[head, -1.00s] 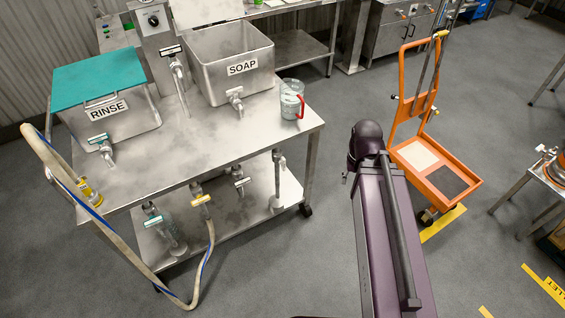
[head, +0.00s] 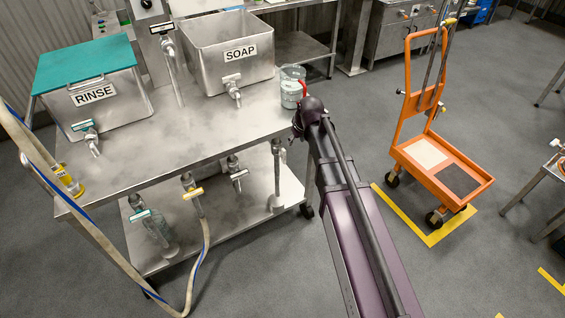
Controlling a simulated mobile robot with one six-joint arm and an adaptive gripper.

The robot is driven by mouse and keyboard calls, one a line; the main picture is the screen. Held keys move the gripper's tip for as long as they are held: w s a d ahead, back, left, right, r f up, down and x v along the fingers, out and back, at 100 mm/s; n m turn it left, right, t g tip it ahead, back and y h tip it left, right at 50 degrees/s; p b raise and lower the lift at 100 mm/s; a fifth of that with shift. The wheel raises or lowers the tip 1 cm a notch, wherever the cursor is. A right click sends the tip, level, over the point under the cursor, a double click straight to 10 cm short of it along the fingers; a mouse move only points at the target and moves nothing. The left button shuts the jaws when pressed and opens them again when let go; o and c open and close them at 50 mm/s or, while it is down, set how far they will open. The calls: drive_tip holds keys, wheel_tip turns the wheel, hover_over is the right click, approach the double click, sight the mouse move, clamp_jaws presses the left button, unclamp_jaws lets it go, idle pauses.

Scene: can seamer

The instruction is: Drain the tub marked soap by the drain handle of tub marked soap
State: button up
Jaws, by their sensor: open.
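The tub marked SOAP (head: 205,66) is an open-topped steel tub at the back of the steel table. A tap with a pale handle (head: 231,77) sits on its front, below the label. Under the tabletop hangs a valve with a white handle (head: 239,174), roughly below that tub. Its lettering is too small to read, so I cannot tell which handle is the soap drain. The liquid level in the tub is not visible. My purple arm reaches up to the table's right front edge.
The tub marked RINSE (head: 120,103) has a teal lid (head: 84,66). A yellow-handled valve (head: 193,193) and a teal-handled valve (head: 140,215) hang under the table (head: 165,150). A clear jug (head: 291,88) stands near the right edge. An orange trolley (head: 440,165) stands right; floor between is clear.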

sight(283, 154)
drive_tip(key=shift+w+a+f+n, duration=0.15)
drive_tip(key=shift+w+a+f, duration=0.1)
drive_tip(key=shift+w+a, duration=0.25)
drive_tip(key=shift+w+a+f+n, duration=0.2)
drive_tip(key=shift+w+a, duration=0.1)
drive_tip(key=shift+a, duration=0.35)
drive_tip(key=shift+f+b, duration=0.2)
drive_tip(key=shift+b, duration=0.2)
drive_tip(key=b+x, duration=0.8)
drive_tip(key=x, duration=0.1)
drive_tip(key=b+x, duration=0.4)
drive_tip(key=shift+w+a+f, duration=0.1)
drive_tip(key=shift+w+a, duration=0.15)
drive_tip(key=shift+w, duration=0.1)
drive_tip(key=shift+c, duration=0.2)
clamp_jaws()
